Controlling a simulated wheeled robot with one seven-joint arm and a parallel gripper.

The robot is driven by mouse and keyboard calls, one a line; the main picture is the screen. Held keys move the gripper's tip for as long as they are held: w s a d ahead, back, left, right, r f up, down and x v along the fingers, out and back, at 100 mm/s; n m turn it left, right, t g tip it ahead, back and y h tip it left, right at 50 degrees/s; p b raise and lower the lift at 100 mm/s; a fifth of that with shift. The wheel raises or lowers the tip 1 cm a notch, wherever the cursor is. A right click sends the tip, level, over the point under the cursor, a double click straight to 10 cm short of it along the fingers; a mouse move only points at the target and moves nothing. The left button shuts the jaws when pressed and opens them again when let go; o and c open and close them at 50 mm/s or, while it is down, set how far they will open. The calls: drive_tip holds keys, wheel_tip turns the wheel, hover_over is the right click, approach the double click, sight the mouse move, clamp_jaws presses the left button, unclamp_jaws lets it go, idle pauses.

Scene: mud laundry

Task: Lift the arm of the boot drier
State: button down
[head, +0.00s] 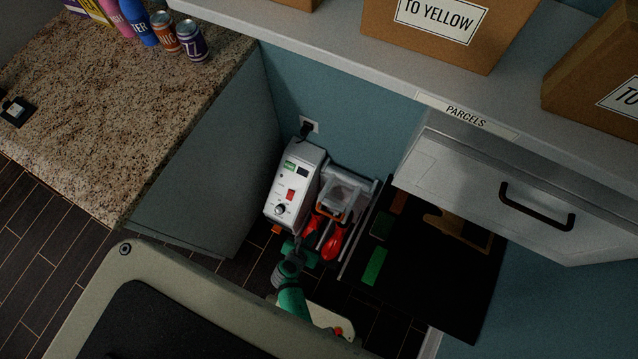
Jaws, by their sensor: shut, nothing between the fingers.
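The boot drier (297,187) stands on the floor against the blue wall, in the gap between the counter and the drawer unit. It is a white box with a red switch, a dial and a small green display. A grey and white frame (357,190) with an orange bar (331,213) is at its right side; I take this for its arm, but its exact position is hard to tell. Red shapes (332,243), perhaps boots, lie below the frame. My green gripper (299,250) is shut and empty, just in front of the drier's lower end; contact cannot be told.
A granite counter (120,110) is at the left. An open drawer (480,195) juts out at the right above a dark shelf or mat (420,265) holding several items. A shelf edge labelled parcels (467,115) carries boxes (430,30). A plug (307,128) sits in the wall.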

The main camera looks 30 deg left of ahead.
drive_tip(key=x, duration=0.9)
drive_tip(key=w+r, duration=0.2)
drive_tip(key=r, duration=0.1)
drive_tip(key=shift+w+d+r, duration=0.1)
drive_tip(key=shift+w, duration=0.05)
drive_tip(key=shift+r, duration=0.15)
idle(0.4)
